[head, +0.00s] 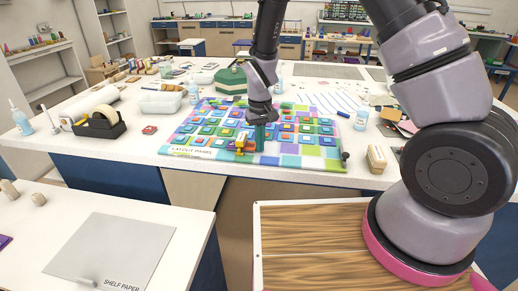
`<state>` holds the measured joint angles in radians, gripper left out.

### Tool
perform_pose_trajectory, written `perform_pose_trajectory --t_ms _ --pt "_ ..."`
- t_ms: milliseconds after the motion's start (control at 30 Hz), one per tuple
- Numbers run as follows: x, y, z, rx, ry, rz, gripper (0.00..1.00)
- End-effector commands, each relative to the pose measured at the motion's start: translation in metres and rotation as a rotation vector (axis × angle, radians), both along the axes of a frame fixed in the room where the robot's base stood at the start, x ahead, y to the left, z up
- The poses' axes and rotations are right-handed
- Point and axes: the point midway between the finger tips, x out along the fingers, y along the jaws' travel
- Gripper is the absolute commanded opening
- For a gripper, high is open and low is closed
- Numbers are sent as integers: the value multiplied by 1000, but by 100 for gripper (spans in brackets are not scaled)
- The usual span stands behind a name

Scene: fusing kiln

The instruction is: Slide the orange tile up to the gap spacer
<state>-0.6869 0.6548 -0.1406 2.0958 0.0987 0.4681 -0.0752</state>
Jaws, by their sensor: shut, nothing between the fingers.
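The layout panel (200,152) is a bright board on the white worktable, covered with a grid of coloured tiles. My gripper (260,146) points down over its front middle, with its fingers shut and empty. A small yellow piece (240,143), perhaps the gap spacer, stands just left of my fingers. An orange patch (250,146) shows between it and my fingers and may be the orange tile. At this size I cannot tell whether they touch. My fingers and arm hide part of the tiles behind them.
A black tape dispenser (99,124) and a clear tub (160,101) stand left of the panel. A green box (231,79) is behind it. Shelf paper (115,250) lies on the near left table.

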Motion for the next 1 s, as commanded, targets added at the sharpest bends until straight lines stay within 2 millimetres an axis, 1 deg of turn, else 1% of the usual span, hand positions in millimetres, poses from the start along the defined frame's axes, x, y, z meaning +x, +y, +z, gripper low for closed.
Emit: perform_pose_trajectory --t_ms 267,800,1000 --pt "0 -1 0 0 0 0 0" --pt "-3 -14 0 0 0 -1 0" --pt "-2 -14 9 2 -2 0 0"
